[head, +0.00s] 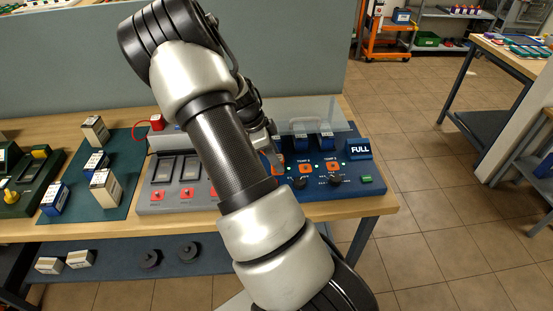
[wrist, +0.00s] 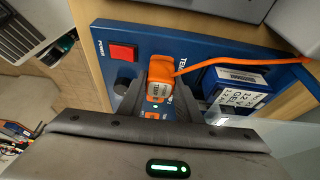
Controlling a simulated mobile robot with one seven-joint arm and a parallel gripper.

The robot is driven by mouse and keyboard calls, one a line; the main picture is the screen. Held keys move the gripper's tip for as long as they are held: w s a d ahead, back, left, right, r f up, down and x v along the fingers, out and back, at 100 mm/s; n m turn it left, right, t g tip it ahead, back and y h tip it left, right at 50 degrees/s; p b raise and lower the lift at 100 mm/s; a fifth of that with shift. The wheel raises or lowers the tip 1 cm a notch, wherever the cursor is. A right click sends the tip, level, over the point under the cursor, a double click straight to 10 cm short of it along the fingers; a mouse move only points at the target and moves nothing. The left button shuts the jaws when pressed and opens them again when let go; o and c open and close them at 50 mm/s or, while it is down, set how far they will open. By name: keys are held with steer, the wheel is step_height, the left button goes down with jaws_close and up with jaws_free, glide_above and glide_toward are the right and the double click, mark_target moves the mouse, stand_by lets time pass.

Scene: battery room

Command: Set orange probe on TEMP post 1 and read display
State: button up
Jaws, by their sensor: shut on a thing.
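The orange probe (wrist: 158,72) is between the fingers of my gripper (wrist: 160,98) in the wrist view, with its orange cable (wrist: 225,61) running right. My gripper is shut on it, just over the blue panel (wrist: 135,45) near a partly covered TEMP label. An orange patch on the panel shows just below the probe. I cannot tell whether the probe touches a post. In the head view the blue panel (head: 345,187) carries TEMP 2 and TEMP 3 labels; its left part is behind my arm.
A clear lid (head: 310,113) stands over two blue batteries (head: 327,142) at the panel's back. A labelled battery (wrist: 237,88) sits right of the probe. A red POWER button (wrist: 122,52) is left. A grey charger (head: 158,195) and a green mat (head: 125,200) with boxes lie left.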

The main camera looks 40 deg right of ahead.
steer(key=shift+f+b, duration=0.6)
steer(key=shift+f, duration=0.05)
stand_by(0.6)
steer(key=o, duration=0.8)
steer(key=shift+r, duration=0.1)
steer(key=p+v, duration=0.6)
steer(key=v, duration=0.5)
steer(key=shift+p, duration=0.4)
